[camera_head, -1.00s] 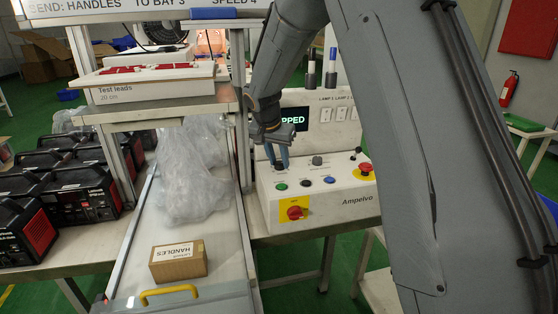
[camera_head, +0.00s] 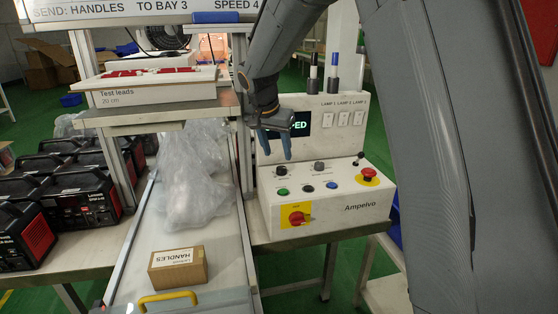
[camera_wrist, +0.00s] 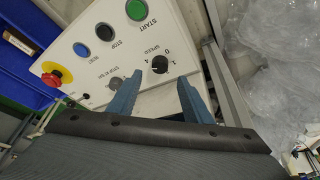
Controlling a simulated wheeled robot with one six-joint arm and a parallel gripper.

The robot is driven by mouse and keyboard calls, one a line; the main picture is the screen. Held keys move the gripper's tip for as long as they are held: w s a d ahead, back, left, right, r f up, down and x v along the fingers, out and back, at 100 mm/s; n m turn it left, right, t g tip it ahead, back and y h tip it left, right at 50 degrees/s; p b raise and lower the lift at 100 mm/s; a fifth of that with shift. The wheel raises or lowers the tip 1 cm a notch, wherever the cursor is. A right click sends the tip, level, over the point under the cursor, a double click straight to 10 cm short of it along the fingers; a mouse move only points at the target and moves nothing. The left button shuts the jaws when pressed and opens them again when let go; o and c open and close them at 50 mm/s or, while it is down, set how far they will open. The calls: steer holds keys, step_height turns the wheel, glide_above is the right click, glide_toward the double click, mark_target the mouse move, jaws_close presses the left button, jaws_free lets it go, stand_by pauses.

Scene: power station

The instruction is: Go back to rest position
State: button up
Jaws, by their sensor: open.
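My gripper (camera_head: 275,146) hangs above the back left of the white control box (camera_head: 352,213), in front of its display, which it partly hides. The two blue fingers are apart with nothing between them. In the wrist view my gripper (camera_wrist: 158,98) is open over the panel, with the black speed knob (camera_wrist: 160,64) showing just beyond the fingertips. The green START button (camera_wrist: 137,10), black STOP button (camera_wrist: 104,32) and red emergency button (camera_wrist: 55,77) also show there. No contact with the panel is visible.
A conveyor (camera_head: 140,262) left of the box carries a cardboard box marked HANDLES (camera_head: 178,266) and clear plastic bags (camera_head: 190,180). A shelf (camera_head: 175,108) with test leads stands above. Black-and-red machines (camera_head: 82,198) fill the left table. Dark and blue-topped posts (camera_head: 332,72) rise behind the display.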

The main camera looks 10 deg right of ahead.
steer(key=shift+s+a+r, duration=0.1)
steer(key=shift+s+r, duration=0.05)
steer(key=shift+r, duration=0.35)
